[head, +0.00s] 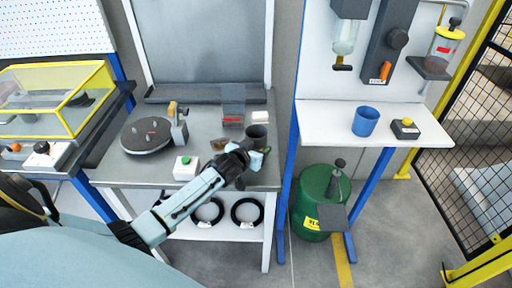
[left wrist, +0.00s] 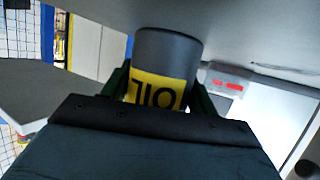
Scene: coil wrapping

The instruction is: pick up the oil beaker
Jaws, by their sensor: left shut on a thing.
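The oil beaker (left wrist: 168,50) is a dark grey cup with a yellow label reading OIL, upside down in the left wrist view. In the head view the beaker (head: 257,132) shows at the right end of the grey bench (head: 205,160), partly hidden by my left gripper. My left gripper (head: 250,155) reaches in from the left and is shut on the beaker, with a finger on each side of it in the left wrist view (left wrist: 160,85). I cannot tell whether the beaker touches the bench. My right gripper is not in view.
A round dark turntable (head: 147,135) and a white box with a green button (head: 185,167) are left of the gripper. A small grey stand with a red label (head: 232,105) is behind it. A blue cup (head: 365,120) stands on the right-hand white shelf.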

